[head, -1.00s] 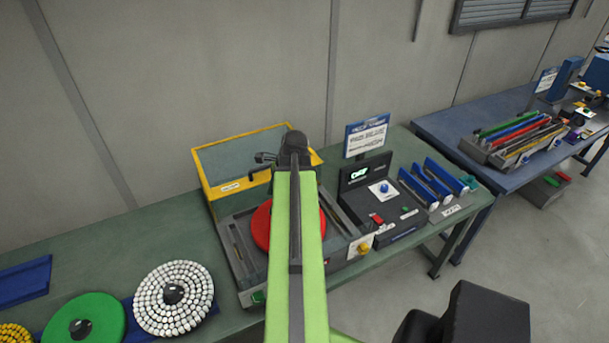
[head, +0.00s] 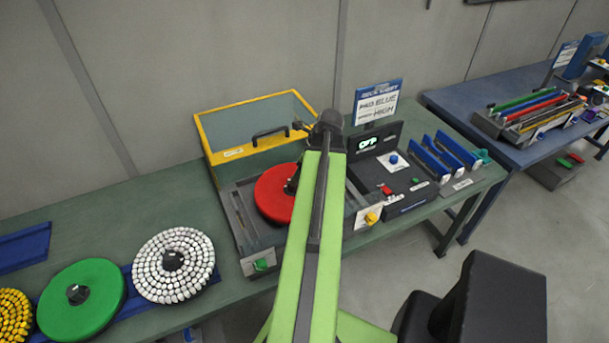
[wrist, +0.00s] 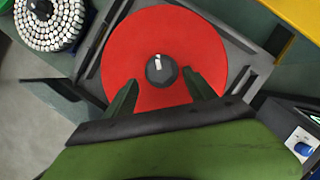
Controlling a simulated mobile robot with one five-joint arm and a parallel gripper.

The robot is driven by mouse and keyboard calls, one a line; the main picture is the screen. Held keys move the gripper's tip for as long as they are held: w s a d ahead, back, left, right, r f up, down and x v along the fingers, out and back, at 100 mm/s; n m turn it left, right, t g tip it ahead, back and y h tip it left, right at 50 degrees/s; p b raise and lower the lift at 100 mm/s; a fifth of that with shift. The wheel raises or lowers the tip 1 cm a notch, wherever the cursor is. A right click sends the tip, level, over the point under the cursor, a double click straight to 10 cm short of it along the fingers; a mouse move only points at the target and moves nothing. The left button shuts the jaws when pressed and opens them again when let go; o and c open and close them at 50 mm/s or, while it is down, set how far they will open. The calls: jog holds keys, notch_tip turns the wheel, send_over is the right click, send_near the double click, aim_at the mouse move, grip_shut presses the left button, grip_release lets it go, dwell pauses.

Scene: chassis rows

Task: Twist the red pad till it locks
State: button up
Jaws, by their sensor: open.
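The red pad (head: 274,194) is a round disc lying in the grey machine bed, partly hidden behind my arm in the head view. The wrist view shows the pad (wrist: 125,58) nearly whole, with a dark round hub (wrist: 161,71) at its centre. My gripper (wrist: 163,88) is open over the pad, its two fingers apart on either side below the hub and not closed on it. In the head view the gripper end is mostly hidden by my own arm. Whether the fingers touch the pad cannot be told.
A raised yellow-framed clear lid (head: 255,131) stands behind the bed. A control box (head: 392,178) with a blue knob and a display reading OFF is to the right. A green pad (head: 82,300) and a white beaded pad (head: 173,265) lie at the left. A sign (head: 377,103) mentions blue and high.

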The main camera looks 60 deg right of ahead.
aim_at(294, 191)
jog(key=b+x, duration=0.4)
jog(key=x, duration=0.2)
jog(key=shift+w+f, duration=0.15)
jog(key=shift+f, duration=0.1)
grip_shut()
jog(key=c, duration=0.7)
grip_release()
grip_shut()
